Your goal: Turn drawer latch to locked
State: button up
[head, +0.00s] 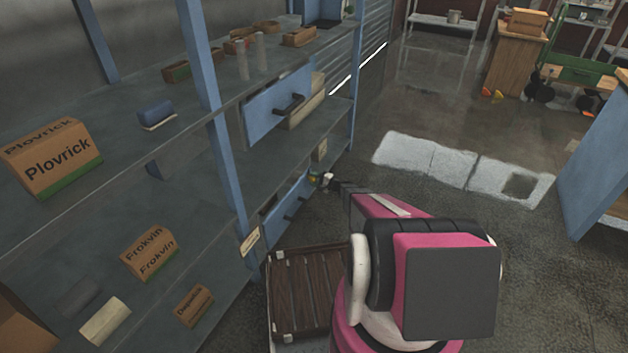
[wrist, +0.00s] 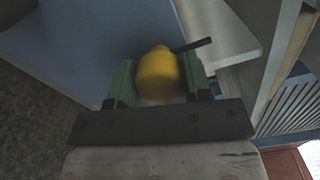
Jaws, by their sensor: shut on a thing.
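The drawer latch (wrist: 158,72) shows in the wrist view as a rounded yellow knob in front of a blue drawer face (wrist: 85,35). My gripper (wrist: 157,84) is shut on the knob, with a green finger on each side. A thin dark bar (wrist: 195,45) sticks out to the right of the knob. In the head view my gripper (head: 328,181) is small, beside the shelf's right post, at the lower blue drawer (head: 285,208). The latch is too small there to tell its angle, and its locked or unlocked marking is not visible.
An upper blue drawer (head: 277,108) with a dark handle sits above. A brown slatted crate (head: 306,290) stands on the floor close to my arm. Blue shelf posts (head: 228,170) flank the drawers. The floor (head: 430,215) to the right is mostly clear.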

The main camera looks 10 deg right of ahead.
jog(key=o, duration=0.9)
jog(key=v, duration=1)
jog(key=shift+s+d, duration=0.25)
jog(key=shift+d, duration=0.05)
